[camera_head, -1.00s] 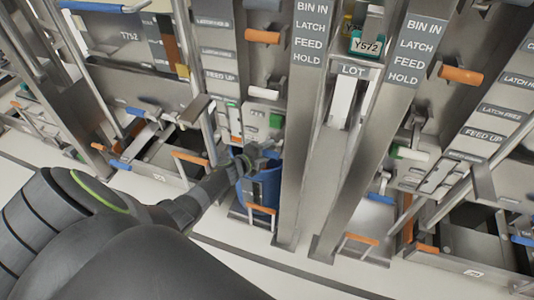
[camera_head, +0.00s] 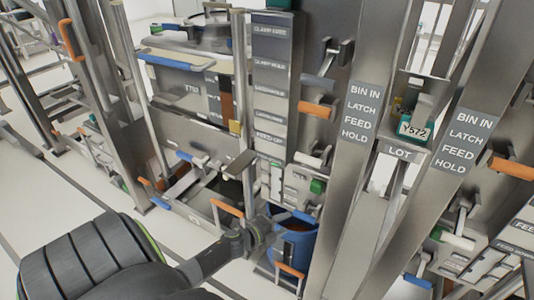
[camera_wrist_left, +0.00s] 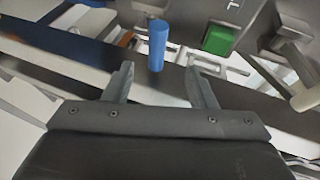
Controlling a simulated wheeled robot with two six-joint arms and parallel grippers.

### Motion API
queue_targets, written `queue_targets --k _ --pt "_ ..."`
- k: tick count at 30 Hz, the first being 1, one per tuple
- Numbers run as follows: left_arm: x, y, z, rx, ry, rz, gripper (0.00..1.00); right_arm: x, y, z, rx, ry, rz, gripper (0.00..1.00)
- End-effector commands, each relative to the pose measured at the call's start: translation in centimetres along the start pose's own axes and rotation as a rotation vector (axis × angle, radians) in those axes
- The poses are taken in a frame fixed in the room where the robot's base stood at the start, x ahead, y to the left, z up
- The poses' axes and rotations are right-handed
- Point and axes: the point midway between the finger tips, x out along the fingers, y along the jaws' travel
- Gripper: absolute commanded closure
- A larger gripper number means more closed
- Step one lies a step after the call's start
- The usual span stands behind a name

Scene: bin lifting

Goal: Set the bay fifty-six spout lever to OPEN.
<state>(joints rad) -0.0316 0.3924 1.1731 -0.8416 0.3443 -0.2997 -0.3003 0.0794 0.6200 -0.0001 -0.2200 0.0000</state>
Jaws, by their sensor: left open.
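My left gripper (camera_head: 264,228) is in front of the machine, beside the blue bin (camera_head: 298,246) in the head view. In the left wrist view the gripper (camera_wrist_left: 160,75) is open, its two fingers apart. A blue cylindrical handle (camera_wrist_left: 158,45) shows beyond and between the fingertips, with no clear contact. A green block (camera_wrist_left: 218,40) and a pale handle (camera_wrist_left: 306,97) lie to its right. No bay fifty-six number or OPEN mark is readable, so I cannot tell which handle is the spout lever. My right gripper is out of view.
Steel posts carry "BIN IN, LATCH, FEED, HOLD" labels (camera_head: 360,113). Orange handles (camera_head: 317,110) and (camera_head: 229,207) stick out nearby. Pale floor is clear at the lower left.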

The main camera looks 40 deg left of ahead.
Motion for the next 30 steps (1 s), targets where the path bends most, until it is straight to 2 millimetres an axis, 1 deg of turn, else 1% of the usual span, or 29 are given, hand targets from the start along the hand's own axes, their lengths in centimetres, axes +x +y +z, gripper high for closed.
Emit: queue_targets --k 1,6,9,12,17,30 --pt "-1.2 -0.1 0.0 0.001 0.000 0.002 0.49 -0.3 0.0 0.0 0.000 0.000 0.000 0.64" --pt "-4.2 0.0 0.0 0.001 0.001 0.001 0.49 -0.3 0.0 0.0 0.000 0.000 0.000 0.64" --pt "-5.4 0.0 0.1 0.001 0.000 0.000 0.49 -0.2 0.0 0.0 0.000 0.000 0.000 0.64" --pt "-6.2 0.0 0.1 0.001 0.000 0.000 0.49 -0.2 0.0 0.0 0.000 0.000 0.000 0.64" --pt "-6.6 -0.1 0.0 0.000 0.000 -0.002 0.49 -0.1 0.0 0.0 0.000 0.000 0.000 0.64" --pt "-6.6 -0.1 0.0 0.000 0.000 -0.002 0.49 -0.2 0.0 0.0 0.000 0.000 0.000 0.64"
